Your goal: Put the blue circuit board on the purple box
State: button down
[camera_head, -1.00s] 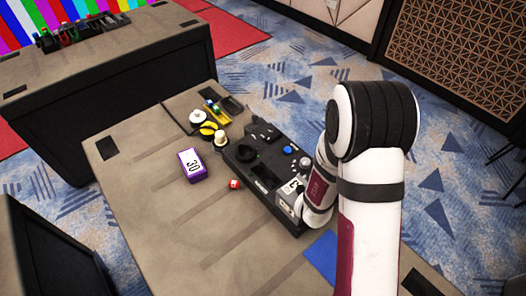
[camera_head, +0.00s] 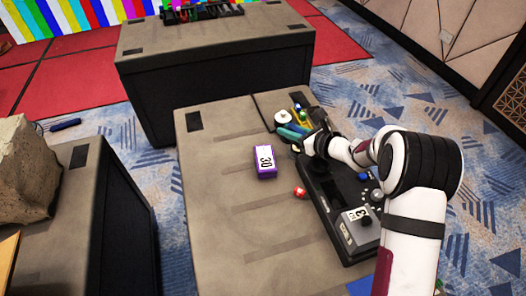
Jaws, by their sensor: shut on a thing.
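The purple box (camera_head: 267,177) lies on the near table with a white label reading 30 on top. My gripper (camera_head: 301,139) is above and to the right of the box in the picture, near the far end of the black console. A flat blue-green piece (camera_head: 288,132), which looks like the blue circuit board, shows at the fingertips, apart from the box. My gripper appears shut on it. The fingers are small and dark, so the exact grip is hard to see.
The black console (camera_head: 326,200) lies under my arm. A small red item (camera_head: 299,192) sits between box and console. A white round item (camera_head: 283,117) and yellow tools (camera_head: 303,116) are behind the gripper. The table (camera_head: 225,225) left of the box is clear.

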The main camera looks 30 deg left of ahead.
send_over(260, 152)
notch_tip(260, 152, down, 5)
jog(key=shift+f, duration=0.1)
notch_tip(260, 152, down, 4)
jog(key=shift+a, duration=0.15)
jog(key=shift+f, duration=0.15)
jog(key=c, duration=0.8)
grip_release()
